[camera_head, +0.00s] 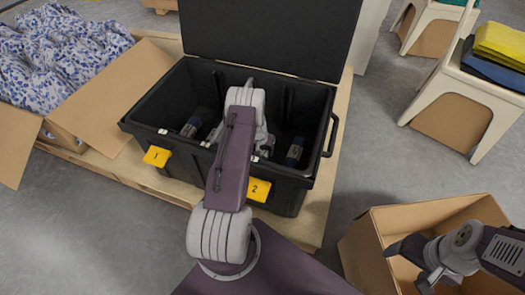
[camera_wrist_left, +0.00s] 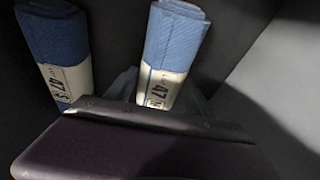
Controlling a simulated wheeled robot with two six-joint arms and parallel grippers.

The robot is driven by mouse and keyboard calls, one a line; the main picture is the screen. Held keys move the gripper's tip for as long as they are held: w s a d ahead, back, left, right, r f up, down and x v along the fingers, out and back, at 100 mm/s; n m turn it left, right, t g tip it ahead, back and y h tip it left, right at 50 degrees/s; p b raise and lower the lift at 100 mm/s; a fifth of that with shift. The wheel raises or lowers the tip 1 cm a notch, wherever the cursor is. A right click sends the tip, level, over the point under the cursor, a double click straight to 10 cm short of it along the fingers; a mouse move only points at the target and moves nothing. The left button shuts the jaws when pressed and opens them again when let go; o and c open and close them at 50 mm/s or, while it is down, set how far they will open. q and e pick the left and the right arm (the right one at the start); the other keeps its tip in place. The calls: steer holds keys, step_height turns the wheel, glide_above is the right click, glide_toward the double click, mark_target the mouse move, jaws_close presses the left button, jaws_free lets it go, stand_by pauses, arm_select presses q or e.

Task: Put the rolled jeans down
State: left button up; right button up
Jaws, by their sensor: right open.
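A black bin (camera_head: 140,130) with its lid raised stands on a wooden pallet. One dark blue roll (camera_head: 190,127) lies in its left part, above tag 1. Another roll (camera_head: 294,152) is in the right part, near tag 2. My left gripper (camera_head: 264,143) is down inside the bin, left of that roll, mostly hidden by my arm. The left wrist view shows two blue rolls with white labels, one at left (camera_wrist_left: 58,50) and one near the middle (camera_wrist_left: 170,55). Its lower part is hidden by my wrist; whether the fingers grip it is unclear. My right gripper (camera_head: 432,272) is open over a cardboard box.
The cardboard box (camera_head: 375,235) stands at lower right. An open carton (camera_head: 115,85) with blue-patterned cloth (camera_head: 55,45) is at left. A white chair (camera_head: 435,100) with folded yellow and blue cloth is at upper right. The bin walls are close around my left gripper.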

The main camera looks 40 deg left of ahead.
arm_select(q)
steer(key=shift+o, duration=0.6)
steer(key=shift+r, duration=0.15)
steer(key=p+v, duration=0.5)
steer(key=v, duration=0.7)
steer(key=shift+p, duration=0.4)
